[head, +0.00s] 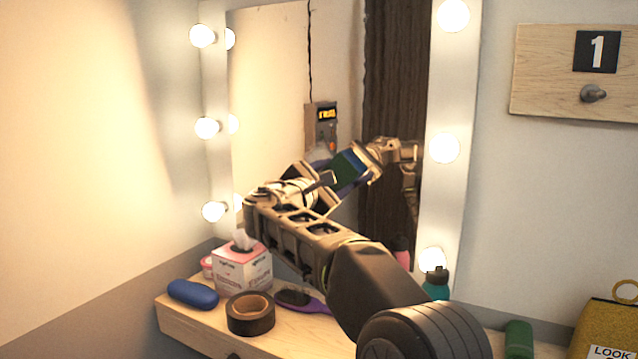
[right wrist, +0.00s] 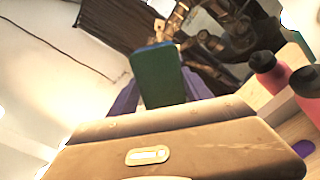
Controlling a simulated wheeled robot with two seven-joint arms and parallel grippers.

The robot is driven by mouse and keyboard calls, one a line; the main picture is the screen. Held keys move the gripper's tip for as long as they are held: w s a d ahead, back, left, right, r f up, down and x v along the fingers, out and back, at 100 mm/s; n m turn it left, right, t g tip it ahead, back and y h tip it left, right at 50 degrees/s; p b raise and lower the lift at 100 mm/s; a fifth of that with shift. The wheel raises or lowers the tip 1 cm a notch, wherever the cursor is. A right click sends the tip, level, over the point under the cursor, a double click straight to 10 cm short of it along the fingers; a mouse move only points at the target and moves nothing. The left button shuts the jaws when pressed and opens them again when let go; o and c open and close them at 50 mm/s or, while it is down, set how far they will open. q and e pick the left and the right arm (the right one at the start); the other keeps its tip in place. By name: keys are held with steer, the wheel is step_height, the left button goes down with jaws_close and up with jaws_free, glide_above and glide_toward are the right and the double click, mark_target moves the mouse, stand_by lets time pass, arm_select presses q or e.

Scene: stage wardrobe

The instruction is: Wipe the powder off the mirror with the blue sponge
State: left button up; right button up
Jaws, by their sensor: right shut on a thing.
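The mirror (head: 270,90) stands upright against the wall in a white frame lit by bulbs. My right arm reaches across in front of it. My right gripper (head: 342,172) is shut on the blue sponge (head: 348,166), near the glass. In the right wrist view the sponge (right wrist: 158,76) shows its green face and a blue top edge between purple fingers. I cannot tell whether it touches the mirror. The glass also reflects my arm, beside the real one. I cannot make out powder; my arm hides part of the glass. My left gripper is not in view.
A green cylinder (head: 518,340) and yellow bag (head: 608,325) are at right. Bulbs (head: 444,148) protrude from the frame.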

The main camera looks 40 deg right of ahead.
steer(key=shift+r, duration=0.1)
steer(key=shift+r+p, duration=0.75)
steer(key=shift+r, duration=0.1)
steer(key=shift+w+a+p, duration=0.25)
steer(key=shift+w+p, duration=0.2)
steer(key=shift+w, duration=0.35)
steer(key=shift+w+a+p, duration=0.2)
steer(key=shift+w+p, duration=0.25)
steer(key=shift+w, duration=0.3)
steer(key=shift+w, duration=0.1)
